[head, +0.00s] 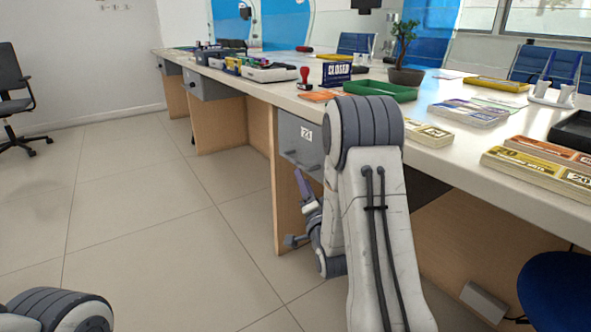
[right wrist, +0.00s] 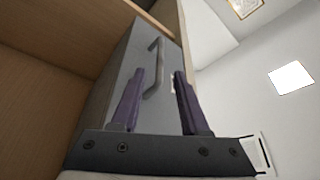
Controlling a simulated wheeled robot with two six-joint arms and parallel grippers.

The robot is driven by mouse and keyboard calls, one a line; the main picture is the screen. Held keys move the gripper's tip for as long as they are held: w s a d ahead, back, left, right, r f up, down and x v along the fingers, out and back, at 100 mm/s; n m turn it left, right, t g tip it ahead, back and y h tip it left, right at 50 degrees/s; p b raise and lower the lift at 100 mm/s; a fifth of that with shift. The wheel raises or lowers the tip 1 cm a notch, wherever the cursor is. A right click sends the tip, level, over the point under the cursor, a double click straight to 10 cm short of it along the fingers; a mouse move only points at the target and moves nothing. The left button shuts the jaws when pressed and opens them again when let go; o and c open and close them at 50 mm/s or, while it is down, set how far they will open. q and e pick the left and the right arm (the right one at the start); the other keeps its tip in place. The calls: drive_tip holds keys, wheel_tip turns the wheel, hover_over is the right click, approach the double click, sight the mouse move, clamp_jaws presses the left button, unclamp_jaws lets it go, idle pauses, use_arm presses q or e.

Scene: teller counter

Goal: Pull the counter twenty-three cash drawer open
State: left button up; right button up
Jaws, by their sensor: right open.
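The grey drawer unit (head: 298,140) hangs under the counter, with a white number label (head: 307,134); the label starts with 2, and its second digit is hard to read. My right arm hides part of the drawer front. In the right wrist view, the grey drawer front (right wrist: 168,105) carries a bar handle (right wrist: 160,60). My right gripper (right wrist: 159,73) is open, its two purple fingers apart on either side of the handle, not closed on it. In the head view, the right gripper (head: 304,188) is just below the drawer, partly hidden. My left gripper is not in view.
The countertop (head: 430,92) holds a green tray (head: 380,91), a closed sign (head: 336,74), a red stamp (head: 304,75) and several banknote stacks (head: 540,172). Other drawers (head: 205,87) sit farther along. A blue seat (head: 555,290) stands at lower right.

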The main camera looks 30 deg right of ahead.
sight(296, 164)
drive_tip(key=b+x, duration=0.1)
drive_tip(key=x, duration=0.7)
drive_tip(key=shift+w+b, duration=0.1)
drive_tip(key=shift+b, duration=0.3)
clamp_jaws()
idle(0.9)
